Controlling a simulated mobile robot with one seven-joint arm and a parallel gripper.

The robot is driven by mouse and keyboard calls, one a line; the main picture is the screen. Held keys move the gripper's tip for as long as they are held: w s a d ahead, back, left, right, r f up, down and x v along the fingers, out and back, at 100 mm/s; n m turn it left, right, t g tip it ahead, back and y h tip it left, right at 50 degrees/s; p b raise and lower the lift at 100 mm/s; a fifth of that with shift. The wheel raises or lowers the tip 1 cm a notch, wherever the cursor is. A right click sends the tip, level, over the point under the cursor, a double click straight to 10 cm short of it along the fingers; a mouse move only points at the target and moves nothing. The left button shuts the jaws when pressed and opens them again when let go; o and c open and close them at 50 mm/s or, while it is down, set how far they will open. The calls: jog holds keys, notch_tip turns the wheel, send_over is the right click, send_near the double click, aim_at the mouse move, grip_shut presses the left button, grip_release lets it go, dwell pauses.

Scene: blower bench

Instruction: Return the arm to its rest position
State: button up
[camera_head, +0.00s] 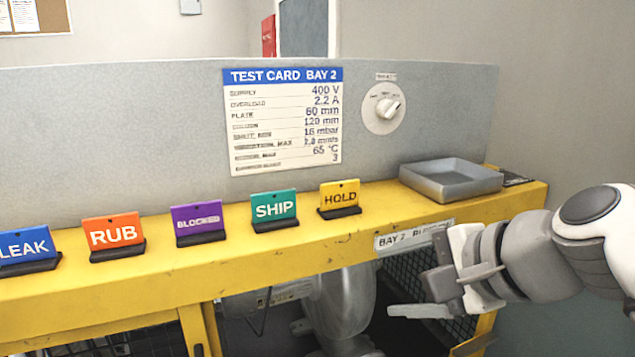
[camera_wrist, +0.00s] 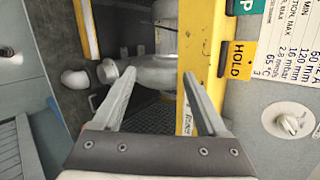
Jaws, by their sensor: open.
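My gripper (camera_head: 415,296) is at the right in the head view, in front of the yellow bench (camera_head: 330,244) and below its top edge. Its fingers point left in that view. In the wrist view my gripper (camera_wrist: 160,88) shows two grey fingers spread apart with nothing between them. Beyond them the wrist view shows the bench's yellow edge and a grey blower (camera_wrist: 148,70). The blower (camera_head: 342,305) also shows under the bench in the head view, partly hidden by the bench front.
Tag stands LEAK (camera_head: 24,245), RUB (camera_head: 112,233), BLOCKED (camera_head: 199,220), SHIP (camera_head: 274,206) and HOLD (camera_head: 340,195) line the bench. A grey metal tray (camera_head: 450,181) sits at its right end. A panel behind carries a test card (camera_head: 283,120) and a dial (camera_head: 385,108).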

jog(key=s+d+f+n+g+h, duration=0.3)
jog(key=s+f+n+h, duration=0.3)
jog(key=n, duration=0.8)
notch_tip(320, 180, down, 4)
jog(key=shift+s+d+r, duration=0.15)
jog(key=shift+s+d, duration=0.25)
jog(key=shift+s, duration=0.55)
